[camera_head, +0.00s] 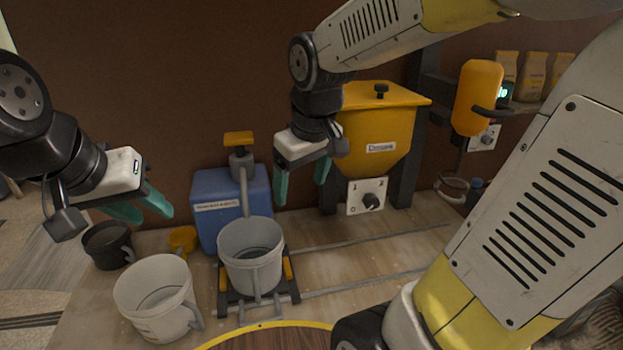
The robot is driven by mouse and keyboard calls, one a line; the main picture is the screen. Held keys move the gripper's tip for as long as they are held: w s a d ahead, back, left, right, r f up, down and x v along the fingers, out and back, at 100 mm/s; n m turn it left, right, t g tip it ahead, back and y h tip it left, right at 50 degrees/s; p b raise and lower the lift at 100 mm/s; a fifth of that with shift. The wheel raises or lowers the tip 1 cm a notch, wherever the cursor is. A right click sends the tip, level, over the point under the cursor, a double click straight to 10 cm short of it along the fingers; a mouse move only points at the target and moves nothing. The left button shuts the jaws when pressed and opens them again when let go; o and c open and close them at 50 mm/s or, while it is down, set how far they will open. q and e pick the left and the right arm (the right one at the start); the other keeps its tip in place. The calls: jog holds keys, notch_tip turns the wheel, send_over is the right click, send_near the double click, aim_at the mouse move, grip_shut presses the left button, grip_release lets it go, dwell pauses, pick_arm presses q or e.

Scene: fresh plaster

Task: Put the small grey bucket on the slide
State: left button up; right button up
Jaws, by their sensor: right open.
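A grey bucket (237,247) stands upright on the slide (222,303), a dark carriage with yellow side pads on rails. A paler, slightly larger-looking bucket (150,312) stands on the bench to its left, its handle facing right. Both look empty, or nearly so. My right gripper (302,180) is above and right of the grey bucket, its teal fingers spread and pointing down, with nothing between them. My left gripper (140,208) is at the left above the paler bucket and a small black bucket (107,240); its teal fingers are apart and empty.
A blue container (207,205) with a tap-like lever and a small yellow cup (183,239) stand behind the buckets. A yellow hopper (380,125) with a dial stands at the back. The rails (370,237) run right over clear bench. A yellow-rimmed round board (270,340) is in front.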

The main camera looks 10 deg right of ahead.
jog(key=s+d+r+m+t+y, duration=0.1)
jog(key=s+d+r+m+t, duration=0.1)
jog(key=s, duration=0.5)
jog(key=r+m, duration=0.1)
jog(key=m, duration=0.1)
jog(key=shift+s+d+r+m+t, duration=0.15)
jog(key=shift+s+d+m+t, duration=0.15)
jog(key=shift+d+m, duration=0.1)
